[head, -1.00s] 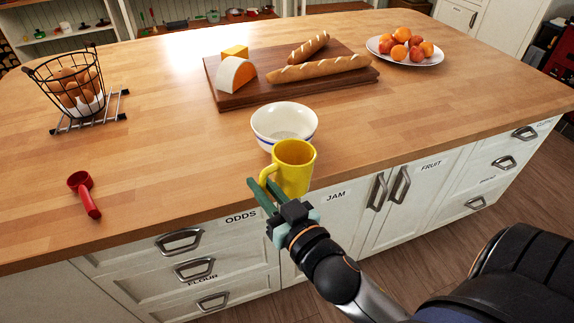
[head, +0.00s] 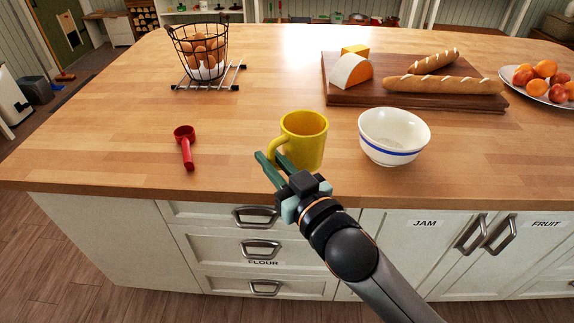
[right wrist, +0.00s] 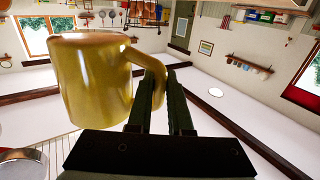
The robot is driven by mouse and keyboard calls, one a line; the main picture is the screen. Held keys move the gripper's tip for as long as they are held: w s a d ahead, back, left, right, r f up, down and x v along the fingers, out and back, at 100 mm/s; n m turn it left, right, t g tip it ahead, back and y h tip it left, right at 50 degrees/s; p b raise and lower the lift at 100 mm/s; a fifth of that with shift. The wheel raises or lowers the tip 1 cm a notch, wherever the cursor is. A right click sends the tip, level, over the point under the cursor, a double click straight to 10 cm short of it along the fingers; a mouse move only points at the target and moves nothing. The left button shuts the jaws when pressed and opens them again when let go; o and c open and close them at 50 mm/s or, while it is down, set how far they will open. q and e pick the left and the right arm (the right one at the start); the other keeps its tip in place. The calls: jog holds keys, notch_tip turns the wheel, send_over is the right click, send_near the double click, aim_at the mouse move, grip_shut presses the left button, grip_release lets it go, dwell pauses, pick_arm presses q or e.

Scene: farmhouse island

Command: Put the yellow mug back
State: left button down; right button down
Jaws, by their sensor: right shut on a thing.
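The yellow mug (head: 305,140) is upright in the head view, near the front edge of the island, with its handle toward the left. My right gripper (head: 270,164) is shut on the mug's handle. In the right wrist view the mug (right wrist: 92,80) fills the upper left, and its handle passes between the fingers of the right gripper (right wrist: 163,100). I cannot tell from the head view whether the mug's base touches the worktop. My left gripper is not in view.
A white bowl (head: 394,136) with a blue band stands just right of the mug. A red scoop (head: 185,147) lies to the left. Behind are a wire egg basket (head: 199,50) on a rack and a board (head: 345,97) with bread and cheese. A fruit plate (head: 563,99) is far right.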

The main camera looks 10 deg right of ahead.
jog(key=shift+n+y, duration=0.3)
jog(key=w+f, duration=0.3)
jog(key=w, duration=0.1)
jog(key=w+f, duration=0.3)
jog(key=w, duration=0.2)
jog(key=w+f+b, duration=0.1)
jog(key=w+f, duration=0.2)
jog(key=w, duration=0.1)
jog(key=shift+w+a, duration=0.15)
jog(key=shift+w, duration=0.2)
jog(key=shift+w+f, duration=0.2)
jog(key=shift+f, duration=1.6)
jog(key=shift+f+b, duration=0.1)
jog(key=shift+b, duration=0.25)
jog(key=c, duration=1.3)
grip_release()
jog(key=shift+f, duration=0.2)
jog(key=o, duration=0.5)
jog(key=shift+c, duration=0.2)
jog(key=shift+r, duration=0.1)
